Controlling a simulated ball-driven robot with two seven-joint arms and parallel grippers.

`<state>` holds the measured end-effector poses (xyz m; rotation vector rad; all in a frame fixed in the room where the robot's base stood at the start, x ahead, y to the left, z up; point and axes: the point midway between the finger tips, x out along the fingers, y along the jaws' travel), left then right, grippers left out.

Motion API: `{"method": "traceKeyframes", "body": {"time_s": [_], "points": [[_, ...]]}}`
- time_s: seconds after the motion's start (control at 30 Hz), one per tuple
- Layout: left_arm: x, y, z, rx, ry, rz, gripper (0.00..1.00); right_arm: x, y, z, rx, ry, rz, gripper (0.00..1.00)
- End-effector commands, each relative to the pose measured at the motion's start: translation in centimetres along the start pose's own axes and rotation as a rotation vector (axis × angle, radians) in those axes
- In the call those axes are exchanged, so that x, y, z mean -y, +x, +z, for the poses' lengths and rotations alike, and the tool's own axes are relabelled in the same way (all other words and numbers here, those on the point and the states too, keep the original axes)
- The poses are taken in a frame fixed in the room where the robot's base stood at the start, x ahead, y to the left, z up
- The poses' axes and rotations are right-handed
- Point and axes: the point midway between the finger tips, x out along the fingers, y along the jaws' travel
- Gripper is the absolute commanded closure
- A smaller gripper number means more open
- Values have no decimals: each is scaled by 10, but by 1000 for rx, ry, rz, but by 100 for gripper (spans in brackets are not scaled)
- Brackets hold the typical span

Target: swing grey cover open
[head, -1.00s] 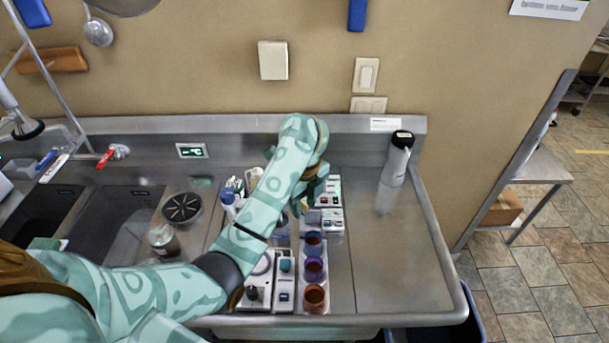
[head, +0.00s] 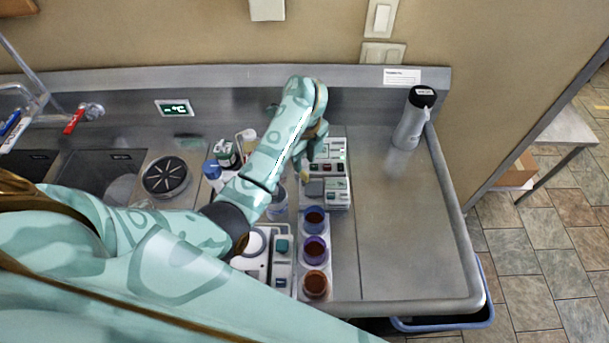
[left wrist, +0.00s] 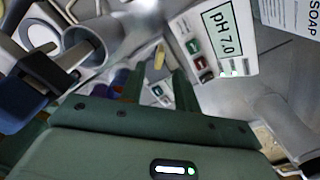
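A small grey cover (head: 315,188) shows on a white panel with several small parts (head: 336,196), just below my left gripper in the head view. It looks flat; I cannot tell for sure whether it is shut. My left gripper (head: 307,162) is above the panel's left side, its fingertips partly hidden by my own wrist. In the left wrist view the two dark green fingers (left wrist: 158,88) stand apart with nothing clearly held between them. I cannot make out the grey cover in that view. My right gripper is not in view.
Cups of brown liquid (head: 314,252) stand in a row in front of the panel. A white unit with knobs (head: 282,250) is to their left. A dark-capped bottle (head: 413,120) stands at back right. The steel counter (head: 395,235) on the right is clear.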

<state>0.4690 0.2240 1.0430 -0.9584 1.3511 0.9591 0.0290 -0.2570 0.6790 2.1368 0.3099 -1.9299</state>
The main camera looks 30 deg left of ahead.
Motion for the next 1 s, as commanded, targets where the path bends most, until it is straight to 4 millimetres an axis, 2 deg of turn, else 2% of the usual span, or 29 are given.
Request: {"method": "traceKeyframes", "body": {"time_s": [0.03,0.1,0.3,0.67,0.8,1.0], "points": [[-1,15,0,-2,1,3,68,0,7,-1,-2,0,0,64],[-1,29,0,-2,0,4,68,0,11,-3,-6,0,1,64],[0,53,0,0,0,1,68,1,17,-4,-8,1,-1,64],[0,58,0,0,0,0,68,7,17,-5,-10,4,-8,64],[0,58,0,0,0,0,100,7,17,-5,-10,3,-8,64],[0,58,1,0,1,0,100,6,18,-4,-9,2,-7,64]]}}
